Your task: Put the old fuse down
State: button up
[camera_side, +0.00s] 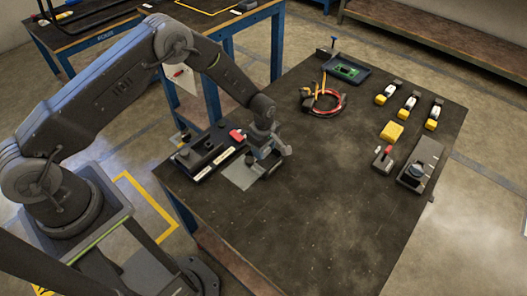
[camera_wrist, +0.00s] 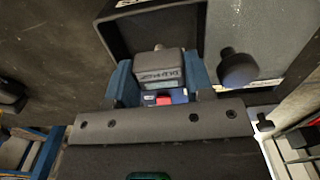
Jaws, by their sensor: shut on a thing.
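My gripper (camera_side: 267,158) is low over the left part of the dark table, close to a grey plate (camera_side: 240,175). In the wrist view, the blue fingers of my gripper (camera_wrist: 163,78) are shut on the old fuse (camera_wrist: 164,64), a small grey block with dark lettering. A red and blue part shows just below the fuse, between the fingers. The fuse is at the open side of a black-walled tray (camera_wrist: 107,38); I cannot tell whether it touches the floor beneath. In the side view the fuse is hidden by my gripper.
A black fixture with a red part (camera_side: 237,134) stands left of my gripper. A dark round knob (camera_wrist: 238,68) is close to the right finger. Cables (camera_side: 323,100), a green board (camera_side: 347,71) and several yellow-and-white parts lie farther off. The table's middle and front are clear.

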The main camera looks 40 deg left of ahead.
jog(key=shift+f, duration=0.9)
jog(key=shift+f, duration=0.1)
jog(key=o, duration=0.9)
notch_tip(320, 180, up, 12)
jog(key=shift+r, duration=0.25)
